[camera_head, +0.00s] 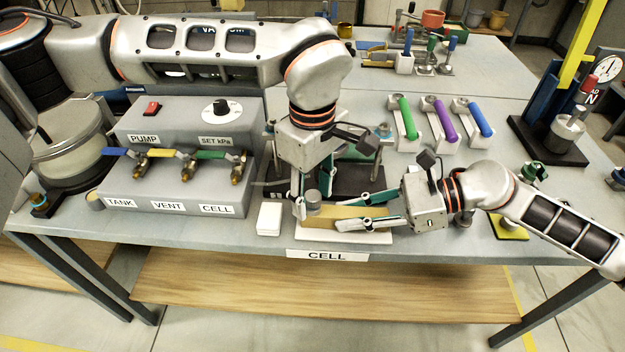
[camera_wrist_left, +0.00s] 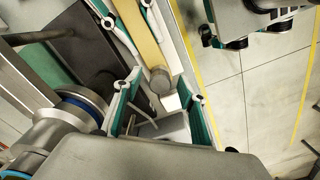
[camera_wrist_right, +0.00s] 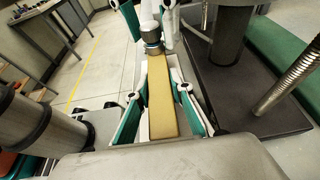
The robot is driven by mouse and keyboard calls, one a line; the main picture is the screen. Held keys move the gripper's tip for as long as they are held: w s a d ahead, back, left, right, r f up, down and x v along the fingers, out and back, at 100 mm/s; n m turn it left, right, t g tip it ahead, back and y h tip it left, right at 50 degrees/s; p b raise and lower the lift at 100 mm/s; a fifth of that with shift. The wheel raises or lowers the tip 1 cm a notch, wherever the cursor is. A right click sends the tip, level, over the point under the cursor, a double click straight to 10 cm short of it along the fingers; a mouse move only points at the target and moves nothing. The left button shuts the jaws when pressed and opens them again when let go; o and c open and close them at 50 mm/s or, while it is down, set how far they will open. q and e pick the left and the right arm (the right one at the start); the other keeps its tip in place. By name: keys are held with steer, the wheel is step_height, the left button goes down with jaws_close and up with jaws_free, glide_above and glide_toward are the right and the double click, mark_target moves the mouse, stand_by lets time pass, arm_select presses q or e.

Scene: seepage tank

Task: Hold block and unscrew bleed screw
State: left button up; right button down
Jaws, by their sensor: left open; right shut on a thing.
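The brass-yellow block (camera_head: 345,213) lies on a white base plate (camera_head: 372,236) at the front edge of the bench. The grey round bleed screw (camera_head: 313,199) stands up at its left end. My right gripper (camera_head: 352,212) comes in from the right and is shut on the block, one finger along each long side; the right wrist view shows the block (camera_wrist_right: 162,100) between the fingers. My left gripper (camera_head: 312,194) points down at the screw and is open; in the left wrist view the screw (camera_wrist_left: 160,80) sits between its fingertips, with no clear contact.
A small white box (camera_head: 269,218) stands just left of the block. The valve panel (camera_head: 180,190) with several coloured levers is further left. A dark fixture (camera_head: 350,178) stands close behind the block. Green, purple and blue handled tools (camera_head: 440,118) lie behind to the right.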

arm_select(q)
steer(key=shift+f, duration=0.15)
jaws_close()
steer(key=shift+r, duration=0.5)
jaws_free()
stand_by(0.4)
